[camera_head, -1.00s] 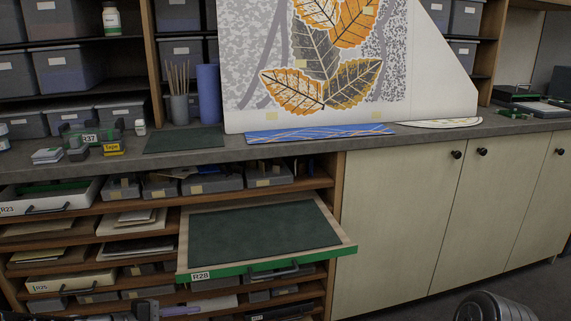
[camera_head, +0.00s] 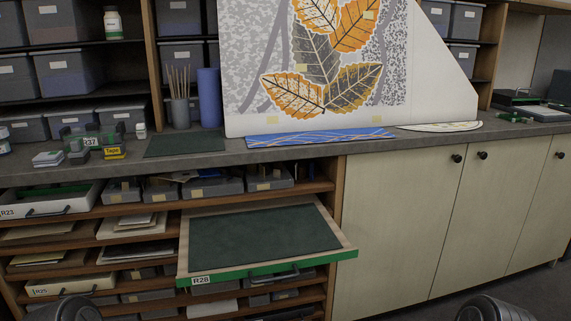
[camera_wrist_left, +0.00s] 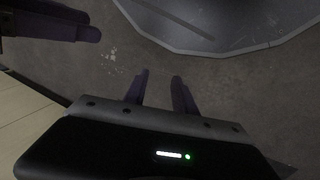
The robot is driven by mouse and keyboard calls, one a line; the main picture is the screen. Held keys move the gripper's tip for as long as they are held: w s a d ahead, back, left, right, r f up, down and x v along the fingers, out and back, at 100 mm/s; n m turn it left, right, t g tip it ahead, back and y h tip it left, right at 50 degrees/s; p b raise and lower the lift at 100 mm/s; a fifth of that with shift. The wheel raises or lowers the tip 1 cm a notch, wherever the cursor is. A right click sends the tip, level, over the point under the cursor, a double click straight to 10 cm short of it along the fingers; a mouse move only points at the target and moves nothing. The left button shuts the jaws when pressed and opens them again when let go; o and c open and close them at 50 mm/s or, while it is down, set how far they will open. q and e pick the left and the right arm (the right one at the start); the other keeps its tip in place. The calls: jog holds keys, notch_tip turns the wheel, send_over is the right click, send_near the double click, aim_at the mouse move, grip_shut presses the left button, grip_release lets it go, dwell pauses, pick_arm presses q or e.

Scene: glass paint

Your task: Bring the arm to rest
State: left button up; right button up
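My left gripper (camera_wrist_left: 162,90) shows in the left wrist view, pointing down over the dark floor. Its two purple fingers stand apart with nothing between them. In the head view only a rounded dark part of my left arm shows at the bottom left edge; the gripper itself is out of that view. A similar dark part of my right arm shows at the bottom right. At the top left of the left wrist view, purple fingers that look like my right gripper (camera_wrist_left: 80,25) show edge-on; whether they are open is unclear.
A drawer tray marked R28 (camera_head: 330,254) with a dark green mat (camera_head: 260,237) sticks out of the shelves. Cabinet doors (camera_head: 400,235) stand to its right. The counter holds a leaf-patterned panel (camera_head: 430,85) and a blue strip (camera_head: 320,137). Bare floor (camera_wrist_left: 225,95) lies below my left gripper.

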pick_arm(q)
notch_tip(320, 180, up, 15)
jog(key=s+d+p, duration=0.1)
jog(key=p, duration=1.4)
jog(key=shift+s+d+f, duration=0.15)
jog(key=shift+s+d, duration=0.05)
jog(key=shift+d, duration=0.1)
jog(key=shift+o, duration=0.4)
jog(key=shift+w, duration=0.1)
dwell(0.6)
